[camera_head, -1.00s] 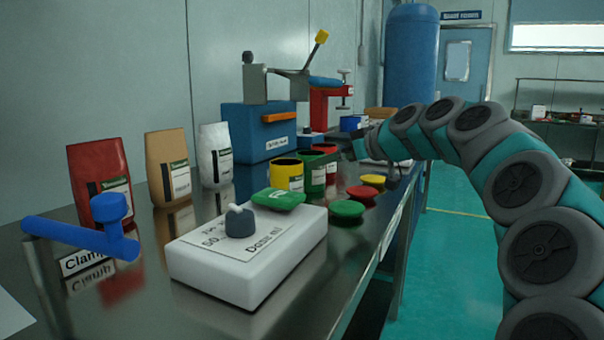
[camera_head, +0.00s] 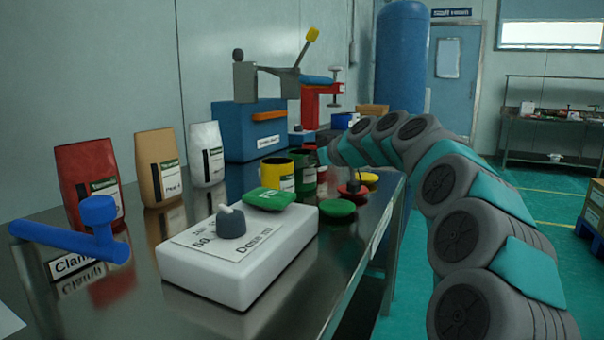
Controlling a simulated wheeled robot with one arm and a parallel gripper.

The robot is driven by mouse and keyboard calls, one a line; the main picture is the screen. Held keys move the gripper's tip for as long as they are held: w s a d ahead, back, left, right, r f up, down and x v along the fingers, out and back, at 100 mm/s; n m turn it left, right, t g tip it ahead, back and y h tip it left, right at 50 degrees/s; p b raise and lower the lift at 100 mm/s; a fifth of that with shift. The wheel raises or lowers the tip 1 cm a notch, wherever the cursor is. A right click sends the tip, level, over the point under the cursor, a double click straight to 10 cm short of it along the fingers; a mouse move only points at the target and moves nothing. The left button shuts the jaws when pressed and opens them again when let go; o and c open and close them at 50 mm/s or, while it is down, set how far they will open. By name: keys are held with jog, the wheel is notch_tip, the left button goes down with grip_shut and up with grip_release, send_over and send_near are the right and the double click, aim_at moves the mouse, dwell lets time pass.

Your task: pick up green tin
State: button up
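The green tin (camera_head: 306,174) stands open-topped on the metal bench, just right of the yellow tin (camera_head: 278,175). Its right side is partly covered by the end of my arm and by what is near it. A red tin (camera_head: 322,171) shows only in part behind it. My gripper is at the far end of my arm, close to the right of the green tin. Its fingers are not clearly visible, and I cannot tell whether it touches the tin.
A green lid (camera_head: 337,208), a red lid (camera_head: 352,190) and a yellow lid (camera_head: 370,178) lie in front of the tins. Bags stand along the wall. A blue box (camera_head: 235,140) is behind.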

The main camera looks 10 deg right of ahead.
jog(key=c, duration=1)
jog(key=shift+r, duration=0.1)
notch_tip(320, 180, up, 10)
jog(key=shift+f+p, duration=0.25)
jog(key=shift+p, duration=0.2)
